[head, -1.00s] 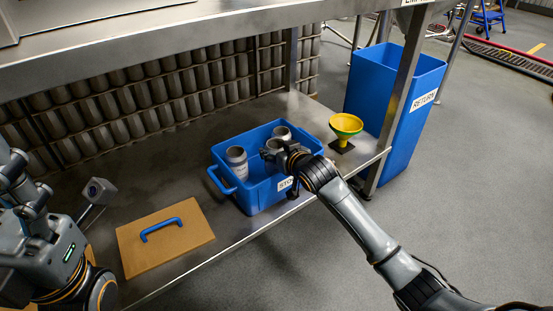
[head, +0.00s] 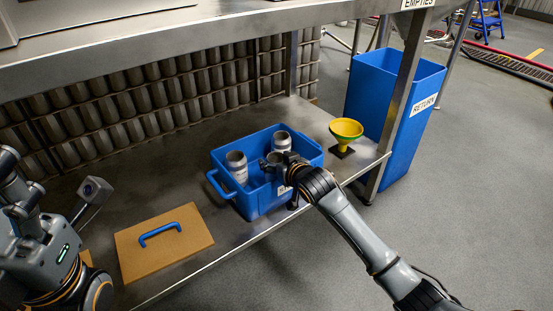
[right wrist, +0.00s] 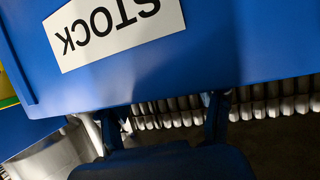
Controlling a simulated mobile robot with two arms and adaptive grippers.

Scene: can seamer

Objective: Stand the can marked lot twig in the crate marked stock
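The blue stock crate (head: 262,203) stands on the lower steel shelf. In the right wrist view its STOCK label (right wrist: 115,27) shows upside down on the outer wall. Two grey cans stand in it, one at the left (head: 237,168) and one at the back (head: 282,141). A third can (head: 274,159) is inside near the front right, at my right gripper (head: 284,164), which appears shut on it. My right fingers reach over the rim; their tips are hidden behind the wall. No lot mark is readable. My left arm is at the left edge; its gripper is not in view.
A green and yellow funnel (head: 346,131) stands right of the crate. A tan board with a blue handle (head: 160,234) lies at the left. A blue RETURN bin (head: 403,130) stands beyond a shelf post. The upper shelf (head: 180,45) overhangs the back.

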